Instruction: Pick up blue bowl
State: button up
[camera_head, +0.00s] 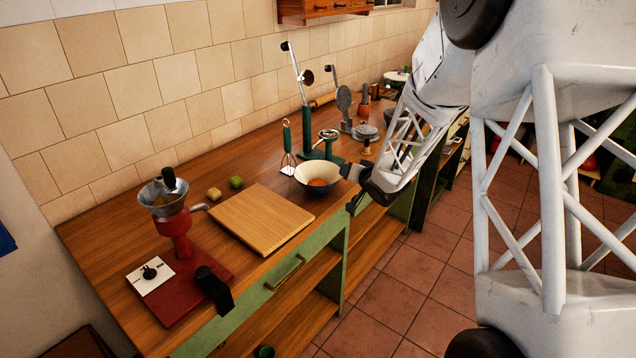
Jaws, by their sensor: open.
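The blue bowl (303,182) stands upright on the wooden counter, near its front edge. Its inside is cream, its outside is dark blue, and an orange-brown round thing (318,182) shows inside it. My gripper (347,171) is open at the bowl's right rim, coming in from the right. The fingertips are small and dark here, and I cannot tell whether they touch the rim or straddle it. The bowl's right side is partly hidden by my gripper.
A wooden board (262,219) lies left of the bowl, with a green fruit (236,182) and a yellowish fruit (214,193) behind it. A red grinder (177,228) stands farther left. A whisk (288,148) and a green lever press (306,125) stand close behind the bowl.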

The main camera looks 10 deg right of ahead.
aim_at(334, 168)
jog(key=shift+w+a+f, duration=0.25)
jog(key=shift+w, duration=0.35)
jog(key=shift+x, duration=2.6)
jog(key=shift+d+f, duration=0.1)
grip_shut()
